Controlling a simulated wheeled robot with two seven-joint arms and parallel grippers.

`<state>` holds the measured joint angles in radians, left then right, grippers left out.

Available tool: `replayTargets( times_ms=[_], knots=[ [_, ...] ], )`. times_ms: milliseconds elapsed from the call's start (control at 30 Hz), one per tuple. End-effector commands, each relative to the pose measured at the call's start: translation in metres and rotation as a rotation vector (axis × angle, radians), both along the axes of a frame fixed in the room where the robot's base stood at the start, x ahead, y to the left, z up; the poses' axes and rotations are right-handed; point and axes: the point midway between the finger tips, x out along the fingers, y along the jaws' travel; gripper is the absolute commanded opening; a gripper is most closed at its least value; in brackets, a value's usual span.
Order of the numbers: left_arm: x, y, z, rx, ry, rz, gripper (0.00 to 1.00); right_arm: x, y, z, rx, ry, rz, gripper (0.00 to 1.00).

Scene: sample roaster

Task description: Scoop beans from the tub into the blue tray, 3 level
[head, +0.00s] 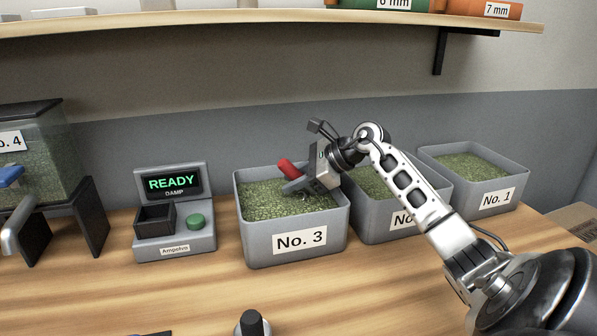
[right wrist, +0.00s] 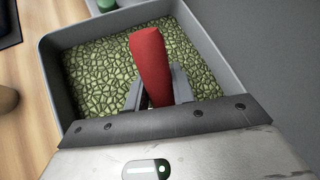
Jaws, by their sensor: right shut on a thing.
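The tub labelled No. 3 (head: 299,241) is a grey open tub of green beans (head: 262,198) on the bench. My right gripper (head: 295,183) is over this tub, shut on a red handle (head: 288,168), probably that of a scoop. In the right wrist view the red handle (right wrist: 150,62) stands between the two fingers, with the beans (right wrist: 98,68) below and around it. Any scoop bowl is hidden, so its load cannot be seen. I see no blue tray in either view. My left gripper is not in view.
Tubs No. 2 (head: 375,220) and No. 1 (head: 497,198) stand to the right. A device reading READY (head: 172,183), with a dark cup and green button, stands left. A glass-sided hopper, No. 4 (head: 40,160), is far left. A shelf (head: 300,20) runs above. The front bench is mostly clear.

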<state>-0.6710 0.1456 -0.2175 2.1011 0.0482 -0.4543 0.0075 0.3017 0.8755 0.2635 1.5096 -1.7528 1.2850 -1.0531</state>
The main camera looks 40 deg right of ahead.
Motion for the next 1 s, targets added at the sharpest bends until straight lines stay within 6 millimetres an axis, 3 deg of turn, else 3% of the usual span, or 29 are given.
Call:
replayTargets(
  times_ms=[233, 300, 400, 700, 1000],
  knots=[
    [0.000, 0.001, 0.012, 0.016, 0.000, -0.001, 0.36, 0.010, 0.019, 0.009, 0.032, -0.019, 0.000, 0.00],
    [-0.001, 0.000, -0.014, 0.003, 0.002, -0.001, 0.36, 0.009, 0.016, -0.002, 0.104, -0.056, -0.003, 0.00],
    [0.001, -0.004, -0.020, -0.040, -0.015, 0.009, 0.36, 0.008, 0.015, 0.003, 0.224, -0.120, -0.002, 0.00],
    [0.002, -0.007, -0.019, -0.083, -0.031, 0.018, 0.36, 0.004, 0.007, 0.032, 0.378, -0.198, -0.001, 0.00],
    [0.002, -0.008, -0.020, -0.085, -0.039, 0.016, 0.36, 0.002, 0.004, 0.041, 0.436, -0.226, 0.000, 0.00]
  ],
)
